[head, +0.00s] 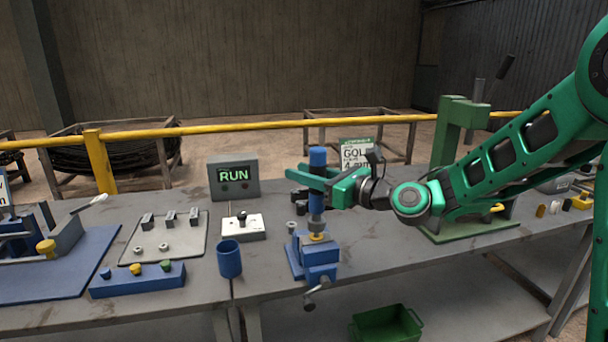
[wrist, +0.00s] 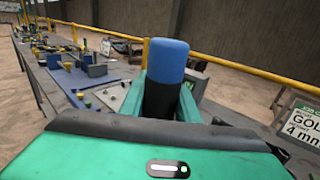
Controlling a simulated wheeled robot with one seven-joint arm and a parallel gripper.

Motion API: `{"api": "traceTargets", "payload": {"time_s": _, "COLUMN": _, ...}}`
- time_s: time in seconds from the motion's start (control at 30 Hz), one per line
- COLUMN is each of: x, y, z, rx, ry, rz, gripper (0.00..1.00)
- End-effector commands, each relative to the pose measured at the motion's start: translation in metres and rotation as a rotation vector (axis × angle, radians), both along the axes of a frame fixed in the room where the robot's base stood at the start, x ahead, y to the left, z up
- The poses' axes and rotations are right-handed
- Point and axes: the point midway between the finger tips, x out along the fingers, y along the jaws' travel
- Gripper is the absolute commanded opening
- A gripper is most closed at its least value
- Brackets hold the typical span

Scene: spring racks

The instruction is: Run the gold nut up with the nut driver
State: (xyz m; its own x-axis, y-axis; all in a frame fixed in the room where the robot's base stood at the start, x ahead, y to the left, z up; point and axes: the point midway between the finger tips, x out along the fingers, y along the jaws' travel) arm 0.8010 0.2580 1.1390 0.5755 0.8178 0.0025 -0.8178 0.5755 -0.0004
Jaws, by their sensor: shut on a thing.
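The nut driver (head: 317,157) has a blue handle and stands upright in my gripper (head: 310,179), which is shut on it. In the wrist view the blue-topped driver (wrist: 168,58) rises between my green fingers (wrist: 163,98). The driver's lower end is just above or on the gold nut (head: 317,237), at the top of the blue vise (head: 318,262); I cannot tell whether they touch. The stud under the nut is hidden.
A blue cup (head: 229,259), a white switch box (head: 242,227) and a blue block with coloured pegs (head: 137,281) stand left of the vise. A job card (head: 356,155) and a green press (head: 453,135) stand behind and right.

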Motion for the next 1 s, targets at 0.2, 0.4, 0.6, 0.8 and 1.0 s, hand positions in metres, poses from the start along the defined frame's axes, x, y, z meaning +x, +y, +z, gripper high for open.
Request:
{"api": "traceTargets", "payload": {"time_s": 0.2, "x": -0.0001, "y": 0.0001, "z": -0.0017, "rx": -0.001, "ry": 0.002, "rz": 0.0, "gripper": 0.0}}
{"api": "traceTargets", "payload": {"time_s": 0.4, "x": -0.0001, "y": 0.0001, "z": -0.002, "rx": 0.0, "ry": 0.001, "rz": 0.0, "gripper": 0.0}}
{"api": "traceTargets", "payload": {"time_s": 0.6, "x": -0.0001, "y": 0.0001, "z": -0.0037, "rx": -0.001, "ry": 0.001, "rz": 0.0, "gripper": 0.0}}
{"api": "traceTargets", "payload": {"time_s": 0.8, "x": -0.0001, "y": 0.0001, "z": -0.0057, "rx": 0.0, "ry": 0.001, "rz": 0.0, "gripper": 0.0}}
{"api": "traceTargets", "payload": {"time_s": 1.0, "x": -0.0001, "y": 0.0001, "z": -0.0078, "rx": 0.0, "ry": 0.0, "rz": 0.0, "gripper": 0.0}}
